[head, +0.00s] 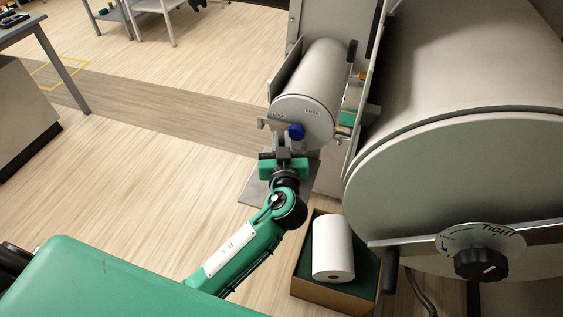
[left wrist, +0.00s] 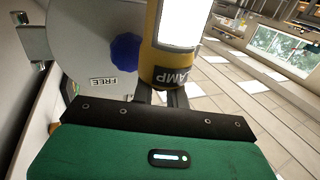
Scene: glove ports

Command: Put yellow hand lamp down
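The yellow hand lamp (left wrist: 152,55) shows close up in the left wrist view, with a bright white panel and a dark label of which "AMP" is readable. Its end meets the dark fingers of my left gripper (left wrist: 162,97), which appear shut on it. In the head view my left gripper (head: 283,148) is just in front of the small grey cylinder's round end (head: 306,117), close to its blue knob. The lamp is not discernible there; the gripper seems to hide it. My right gripper is out of view.
A large grey drum (head: 430,190) with a "TIGHT" dial (head: 481,263) stands on the right. A cardboard box (head: 307,268) below holds a white roll (head: 333,248). A grey plate (head: 257,190) lies under my left gripper. The wooden floor (head: 130,180) at left is clear.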

